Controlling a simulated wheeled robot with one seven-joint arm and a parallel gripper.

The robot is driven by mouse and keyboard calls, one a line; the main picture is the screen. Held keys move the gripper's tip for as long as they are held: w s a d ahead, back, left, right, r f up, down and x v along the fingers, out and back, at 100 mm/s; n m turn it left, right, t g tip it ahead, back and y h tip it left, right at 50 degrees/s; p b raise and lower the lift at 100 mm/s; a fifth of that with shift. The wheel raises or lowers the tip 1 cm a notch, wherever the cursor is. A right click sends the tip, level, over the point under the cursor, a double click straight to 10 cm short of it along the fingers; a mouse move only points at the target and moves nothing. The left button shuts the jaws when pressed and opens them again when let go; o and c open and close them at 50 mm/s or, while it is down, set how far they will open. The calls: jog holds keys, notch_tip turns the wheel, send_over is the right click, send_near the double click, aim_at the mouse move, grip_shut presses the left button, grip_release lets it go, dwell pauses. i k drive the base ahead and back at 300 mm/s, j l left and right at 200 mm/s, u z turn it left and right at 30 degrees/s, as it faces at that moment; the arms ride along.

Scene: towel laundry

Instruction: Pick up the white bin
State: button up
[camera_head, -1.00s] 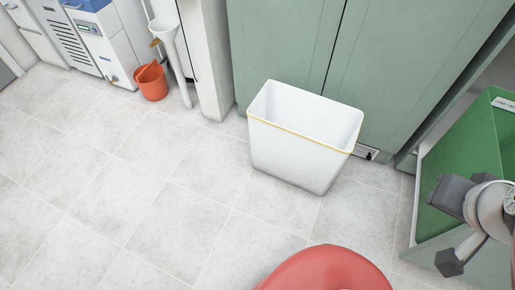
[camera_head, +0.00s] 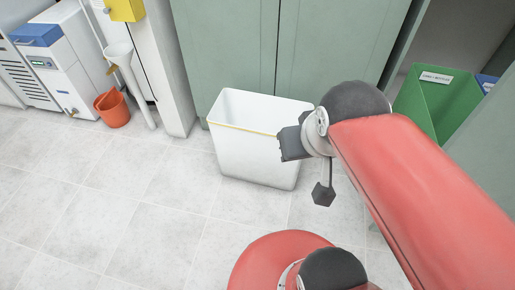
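The white bin (camera_head: 253,158) stands upright on the tiled floor in front of the green cabinet. It is an open-topped, tapered bin with a thin yellow line below its rim. My gripper (camera_head: 292,142) is a dark grey block at the end of my red arm. In the picture it overlaps the bin's right side near the rim. I cannot tell whether it touches the bin or hangs in front of it. Its fingers are not clear, and nothing is seen held. The bin's upper right part is hidden behind the gripper and wrist.
A green cabinet (camera_head: 235,50) rises behind the bin. A green container (camera_head: 430,105) with a white label stands at the right. An orange bucket (camera_head: 113,108) and a white machine (camera_head: 62,72) with a blue top are at the left. The floor (camera_head: 130,210) at the lower left is clear.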

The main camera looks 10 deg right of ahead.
aim_at(244, 126)
jog(key=z, duration=2.1)
jog(key=u, duration=0.65)
jog(key=i+l+u, duration=0.1)
jog(key=u, duration=0.35)
jog(key=i+l+u, duration=0.1)
jog(key=u, duration=0.35)
jog(key=l+u, duration=0.3)
jog(key=u, duration=0.15)
jog(key=l+u, duration=0.2)
jog(key=u, duration=0.25)
